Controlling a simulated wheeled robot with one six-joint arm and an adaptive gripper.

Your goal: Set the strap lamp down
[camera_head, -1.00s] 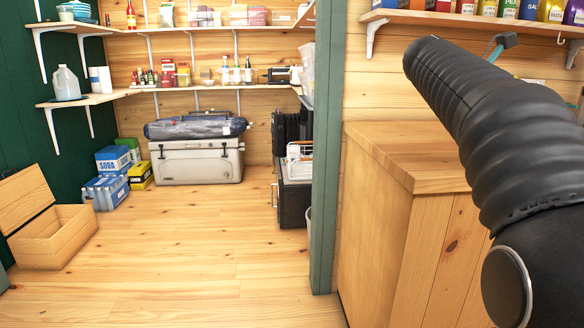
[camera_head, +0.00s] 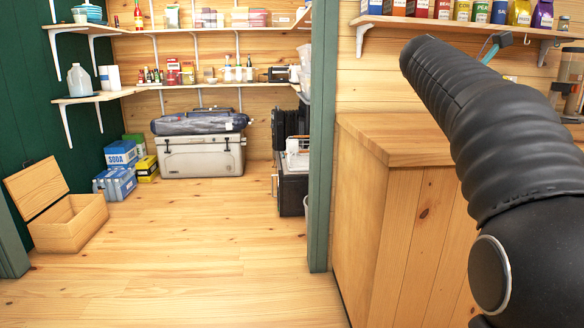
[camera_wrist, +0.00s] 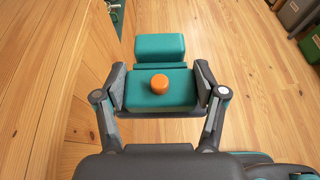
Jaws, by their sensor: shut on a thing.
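The strap lamp (camera_wrist: 159,47) shows in the wrist view as a teal block-shaped body with a round orange knob on its near part. My gripper (camera_wrist: 160,87) is shut on it, with one finger pad against each side. The lamp is held in the air beside a wooden cabinet side, with the plank floor beyond. In the head view my dark ribbed arm fills the right side. The gripper and the lamp are out of that view.
A wooden cabinet (camera_head: 402,140) with a bare visible top stands at right. A green post (camera_head: 319,150) edges the opening to a pantry. A cooler (camera_head: 200,157), soda packs (camera_head: 117,184) and an open wooden box (camera_head: 72,222) are inside. The floor (camera_head: 200,245) between is clear.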

